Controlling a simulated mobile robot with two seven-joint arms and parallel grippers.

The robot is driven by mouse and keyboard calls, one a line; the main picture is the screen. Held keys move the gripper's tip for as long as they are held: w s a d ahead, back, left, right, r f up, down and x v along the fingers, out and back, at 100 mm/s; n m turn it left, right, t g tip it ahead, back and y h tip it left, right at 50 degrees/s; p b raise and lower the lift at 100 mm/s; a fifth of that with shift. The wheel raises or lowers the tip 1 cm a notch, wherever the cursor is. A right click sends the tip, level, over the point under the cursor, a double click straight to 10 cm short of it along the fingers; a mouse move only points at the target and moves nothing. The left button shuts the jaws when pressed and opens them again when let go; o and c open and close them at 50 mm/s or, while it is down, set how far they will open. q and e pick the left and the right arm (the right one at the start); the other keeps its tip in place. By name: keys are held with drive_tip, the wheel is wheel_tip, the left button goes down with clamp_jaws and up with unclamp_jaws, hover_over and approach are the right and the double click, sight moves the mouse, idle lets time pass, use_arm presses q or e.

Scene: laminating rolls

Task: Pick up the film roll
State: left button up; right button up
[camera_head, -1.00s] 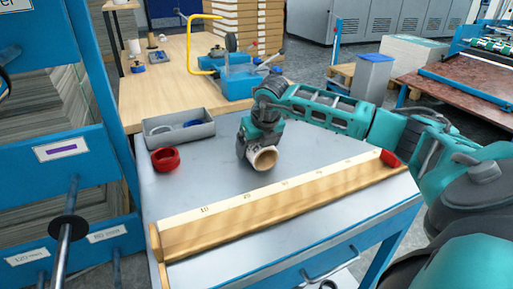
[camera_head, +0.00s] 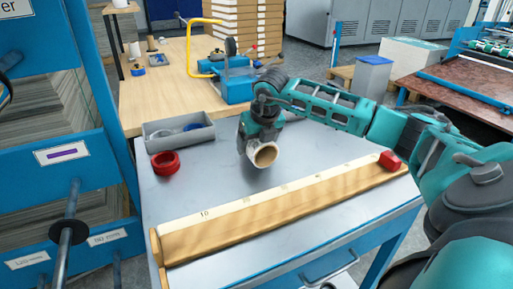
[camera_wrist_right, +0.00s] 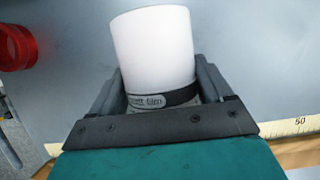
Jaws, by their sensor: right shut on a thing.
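The film roll (camera_head: 265,155) is a short whitish tube with a tan core end in the head view. My right gripper (camera_head: 254,146) is shut on it above the grey table top. In the right wrist view the white film roll (camera_wrist_right: 154,50) sits between the two dark fingers of the right gripper (camera_wrist_right: 160,92), with a dark printed band near the palm. The fingers hide parts of its sides. My left gripper does not show.
A wooden ruler board (camera_head: 285,212) lies along the table's front, with a red block (camera_head: 391,160) at its right end. A red ring (camera_head: 165,164) and a grey tray (camera_head: 178,132) are at the left. The table top (camera_head: 205,185) is clear between them.

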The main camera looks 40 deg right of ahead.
wheel_tip(320, 180, up, 18)
drive_tip(key=p, duration=0.2)
drive_tip(key=shift+p, duration=0.4)
drive_tip(key=shift+s, duration=0.1)
idle(0.4)
